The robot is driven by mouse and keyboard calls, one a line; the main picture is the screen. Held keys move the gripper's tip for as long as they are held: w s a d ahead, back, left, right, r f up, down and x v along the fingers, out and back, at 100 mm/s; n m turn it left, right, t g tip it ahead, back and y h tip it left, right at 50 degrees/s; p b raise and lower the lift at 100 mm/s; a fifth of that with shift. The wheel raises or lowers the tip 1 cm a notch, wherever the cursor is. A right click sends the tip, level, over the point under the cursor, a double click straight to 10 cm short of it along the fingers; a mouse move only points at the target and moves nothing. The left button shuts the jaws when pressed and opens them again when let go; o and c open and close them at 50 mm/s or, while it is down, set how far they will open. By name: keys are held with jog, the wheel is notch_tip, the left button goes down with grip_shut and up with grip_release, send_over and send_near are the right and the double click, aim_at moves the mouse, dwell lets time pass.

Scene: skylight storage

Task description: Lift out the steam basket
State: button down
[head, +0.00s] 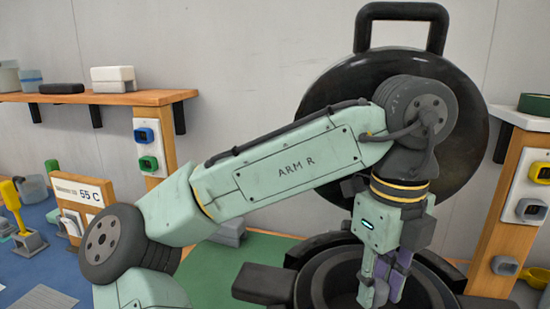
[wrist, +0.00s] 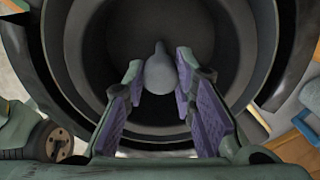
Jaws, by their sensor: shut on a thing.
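A large dark round pot (head: 447,275) stands open below my gripper, and its rim also shows in the wrist view (wrist: 75,60). My gripper (head: 383,292) points down into the pot's mouth. In the wrist view my gripper (wrist: 160,85) has its purple-padded fingers closed on a slim grey upright post (wrist: 159,70), which looks like the handle of the steam basket. The basket's body cannot be told apart from the dark inside of the pot. A big black round lid (head: 325,85) with a loop handle stands upright behind the pot, partly hidden by my arm.
A wooden shelf (head: 180,97) at the left holds a white box (head: 113,79), a dark flat item and cups. A blue surface (head: 45,265) with a "55 C" sign (head: 85,192) lies below it. A wooden post (head: 515,220) with wall fittings stands close at right.

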jog(key=shift+r, duration=0.35)
jog(key=shift+r, duration=3)
jog(key=shift+d+r, duration=0.15)
jog(key=shift+r, duration=0.65)
jog(key=shift+w+a+r, duration=0.1)
jog(key=shift+a+r, duration=0.15)
jog(key=shift+r, duration=0.05)
jog(key=shift+d, duration=0.1)
jog(key=shift+s+d, duration=0.1)
jog(key=shift+s, duration=0.15)
jog(key=shift+s+d, duration=0.35)
jog(key=shift+s, duration=0.35)
